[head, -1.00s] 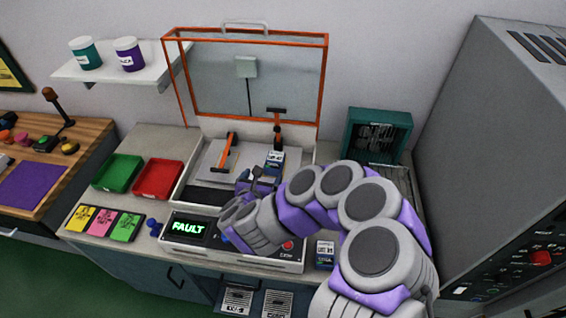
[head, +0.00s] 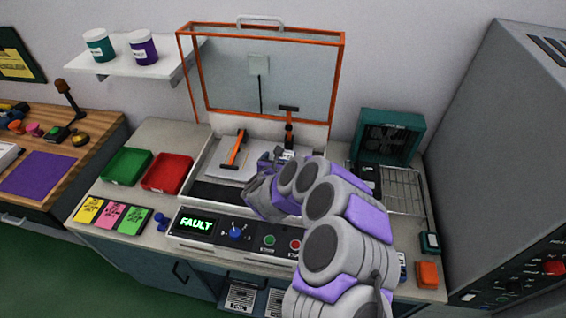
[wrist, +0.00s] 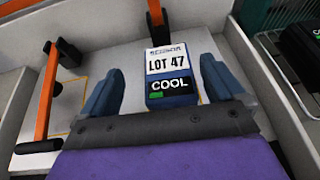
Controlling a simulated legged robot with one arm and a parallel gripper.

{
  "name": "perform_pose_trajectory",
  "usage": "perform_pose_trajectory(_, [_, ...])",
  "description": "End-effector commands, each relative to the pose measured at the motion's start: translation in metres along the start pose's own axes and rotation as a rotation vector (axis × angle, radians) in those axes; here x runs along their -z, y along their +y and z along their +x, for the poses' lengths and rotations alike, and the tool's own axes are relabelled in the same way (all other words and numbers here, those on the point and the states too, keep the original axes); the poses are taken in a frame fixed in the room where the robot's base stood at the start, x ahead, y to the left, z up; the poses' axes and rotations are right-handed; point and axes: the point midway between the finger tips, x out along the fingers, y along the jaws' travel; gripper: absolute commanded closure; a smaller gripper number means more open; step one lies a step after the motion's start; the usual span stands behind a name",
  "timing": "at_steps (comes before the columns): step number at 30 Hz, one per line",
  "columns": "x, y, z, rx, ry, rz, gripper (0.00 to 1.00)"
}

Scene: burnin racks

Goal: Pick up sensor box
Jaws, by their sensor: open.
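The sensor box (wrist: 171,75) is a small dark blue box with a white label reading SENSOR, LOT 47, and a black strip reading COOL above a green patch. In the wrist view it lies on the pale plate (wrist: 135,62) between the fingers of my gripper (wrist: 160,84). The fingers are open, with a gap on each side of the box, wider on the left. In the head view my gripper (head: 271,160) reaches into the open tester, and my arm hides most of the box.
Orange-handled clamps (head: 233,150) stand on the plate, left of and behind the box. The tester's orange-framed lid (head: 340,80) is raised. Its front panel reads FAULT (head: 196,224). Green (head: 128,166) and red (head: 167,173) trays sit left; a wire rack (head: 402,190) stands right.

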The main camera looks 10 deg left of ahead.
Motion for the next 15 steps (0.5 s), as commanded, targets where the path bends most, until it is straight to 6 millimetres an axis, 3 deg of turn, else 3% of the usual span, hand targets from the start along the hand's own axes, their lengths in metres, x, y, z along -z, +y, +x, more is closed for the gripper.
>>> perform_pose_trajectory(5, [0.003, -0.004, 0.009, 0.001, 0.0, 0.0, 0.04])
perform_pose_trajectory(15, [0.009, -0.003, 0.047, 0.002, -0.001, -0.003, 0.04])
